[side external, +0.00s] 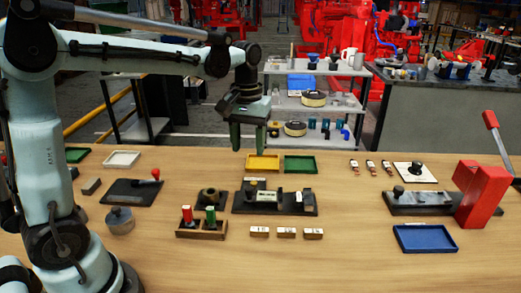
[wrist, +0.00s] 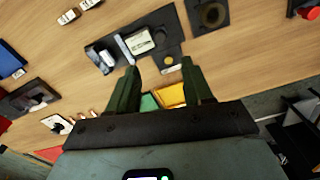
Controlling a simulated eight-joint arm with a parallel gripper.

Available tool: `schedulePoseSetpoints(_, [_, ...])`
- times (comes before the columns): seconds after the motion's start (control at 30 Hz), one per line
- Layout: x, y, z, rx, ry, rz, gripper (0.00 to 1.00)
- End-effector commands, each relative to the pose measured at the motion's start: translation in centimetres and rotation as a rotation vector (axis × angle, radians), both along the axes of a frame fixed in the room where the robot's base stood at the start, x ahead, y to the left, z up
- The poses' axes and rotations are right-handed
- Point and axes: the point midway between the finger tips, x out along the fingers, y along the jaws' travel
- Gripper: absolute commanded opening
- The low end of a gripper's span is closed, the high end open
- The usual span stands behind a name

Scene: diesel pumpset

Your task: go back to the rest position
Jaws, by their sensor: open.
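My gripper (side external: 249,136) hangs at the end of my arm, fingers pointing down, in the upper middle of the side external view. It is above the table's back edge, just behind and left of the yellow tray. In the wrist view my gripper (wrist: 160,82) shows two dark green fingers spread apart with nothing between them. The wooden table (side external: 350,225) lies below. The yellow tray (side external: 263,162) and a green tray (side external: 300,164) lie near the back edge. In the wrist view the yellow tray (wrist: 171,96) shows partly behind the fingers.
A black fixture (side external: 275,203) stands mid-table. A wooden holder (side external: 201,229) has red and green pieces in it. A red block-shaped machine part (side external: 482,193) stands at right, near a blue tray (side external: 425,238). A shelf (side external: 315,105) stands behind the table.

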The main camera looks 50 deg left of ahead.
Motion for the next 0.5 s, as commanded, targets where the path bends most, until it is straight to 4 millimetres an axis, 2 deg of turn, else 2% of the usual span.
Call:
schedulePoseSetpoints(0.27, [-0.7, -0.3, 0.3, 0.004, -0.031, -0.030, 0.50])
schedulePoseSetpoints(0.5, [-3.9, -1.7, 0.8, 0.032, -0.198, -0.181, 0.50])
